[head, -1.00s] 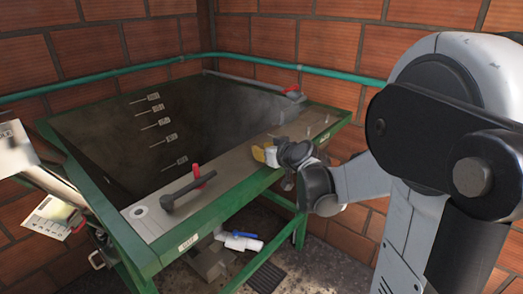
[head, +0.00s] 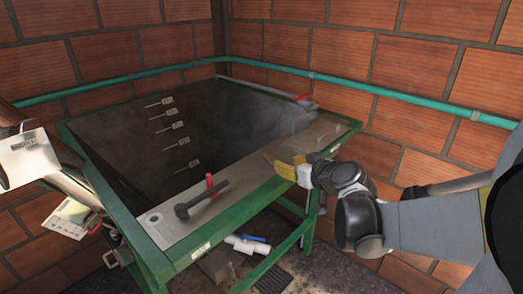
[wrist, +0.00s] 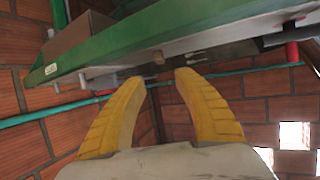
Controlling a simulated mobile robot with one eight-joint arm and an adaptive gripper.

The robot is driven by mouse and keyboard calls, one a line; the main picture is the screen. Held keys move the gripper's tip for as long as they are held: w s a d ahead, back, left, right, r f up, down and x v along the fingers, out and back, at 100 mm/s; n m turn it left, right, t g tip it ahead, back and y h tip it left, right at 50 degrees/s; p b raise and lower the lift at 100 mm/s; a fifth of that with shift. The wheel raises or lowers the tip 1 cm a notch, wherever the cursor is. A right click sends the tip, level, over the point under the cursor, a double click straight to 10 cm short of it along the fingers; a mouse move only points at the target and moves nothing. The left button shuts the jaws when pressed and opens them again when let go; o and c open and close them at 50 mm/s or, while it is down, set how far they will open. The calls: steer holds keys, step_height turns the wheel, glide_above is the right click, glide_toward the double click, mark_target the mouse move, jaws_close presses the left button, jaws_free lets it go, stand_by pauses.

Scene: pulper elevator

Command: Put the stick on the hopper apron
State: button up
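The hopper apron (head: 240,192) is the flat grey-beige strip along the front of the green-framed hopper. My gripper (head: 280,166) is at the apron's front edge, right of centre, with yellow fingers pointing toward the hopper. In the wrist view the fingers (wrist: 162,78) are apart, with nothing held between them. A small brown stub (wrist: 158,58) shows just past the fingertips, near the apron; it may be the end of the stick. A thin brownish line (head: 268,158) shows by the fingertips in the head view, too small to identify surely.
The hopper's dark pit (head: 150,140) opens behind the apron. A teal pipe (head: 390,92) runs along the brick walls. The apron between tool and gripper looks clear.

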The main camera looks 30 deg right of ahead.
steer(key=s+a+f+n+g+y, duration=0.1)
steer(key=s+a+g, duration=0.15)
steer(key=a, duration=0.45)
steer(key=s+a+f+g+y, duration=0.1)
steer(key=s+a, duration=0.3)
steer(key=a, duration=0.3)
steer(key=s+a+f+g+h, duration=0.1)
steer(key=s+a+g, duration=0.2)
steer(key=s, duration=0.8)
steer(key=shift+a+f+m+h, duration=0.3)
steer(key=shift+a+f, duration=0.1)
steer(key=shift+a, duration=0.25)
